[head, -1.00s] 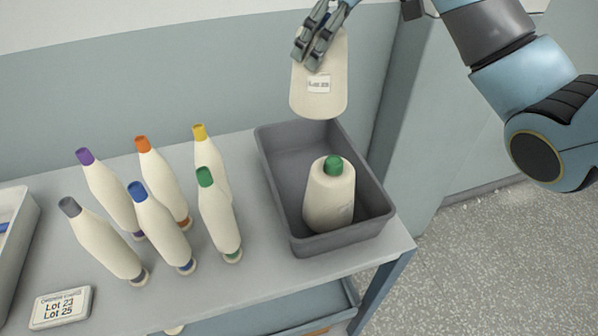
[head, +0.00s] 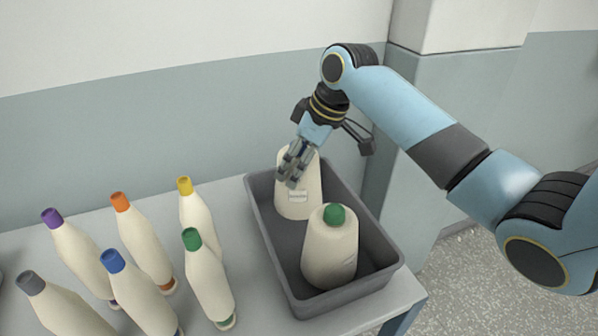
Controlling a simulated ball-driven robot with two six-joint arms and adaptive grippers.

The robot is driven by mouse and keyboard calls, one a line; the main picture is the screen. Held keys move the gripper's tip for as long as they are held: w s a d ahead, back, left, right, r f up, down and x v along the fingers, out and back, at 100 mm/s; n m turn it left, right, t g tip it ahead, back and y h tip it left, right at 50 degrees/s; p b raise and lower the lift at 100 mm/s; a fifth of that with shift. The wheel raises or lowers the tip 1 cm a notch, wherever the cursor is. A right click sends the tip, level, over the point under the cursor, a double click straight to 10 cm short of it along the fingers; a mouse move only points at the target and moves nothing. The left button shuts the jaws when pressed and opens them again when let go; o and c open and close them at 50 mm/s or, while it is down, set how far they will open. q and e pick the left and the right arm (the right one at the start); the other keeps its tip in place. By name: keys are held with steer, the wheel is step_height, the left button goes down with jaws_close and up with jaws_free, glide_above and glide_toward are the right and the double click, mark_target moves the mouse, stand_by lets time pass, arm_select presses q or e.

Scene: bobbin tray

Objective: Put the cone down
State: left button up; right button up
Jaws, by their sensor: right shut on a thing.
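My right gripper (head: 292,166) is shut on the top of a cream cone (head: 300,203) with a small white label. The held cone is upright in the back part of the grey tray (head: 378,283); I cannot tell whether its base touches the tray floor. Its tip is hidden by the fingers. A second cream cone (head: 329,256) with a green top stands in the front part of the tray, close in front of the held one. My left gripper is not in view.
Several cream bobbins with coloured tips stand left of the tray, the green-tipped (head: 208,276) and yellow-tipped (head: 198,219) ones nearest it. The wall (head: 150,120) is close behind. The tabletop (head: 258,300) has a narrow clear strip beside the tray.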

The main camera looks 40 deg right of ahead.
steer(key=shift+f, duration=1.4)
steer(key=o, duration=1.7)
steer(key=shift+c, duration=0.2)
steer(key=v, duration=1.2)
steer(key=shift+b, duration=0.3)
steer(key=shift+d, duration=0.1)
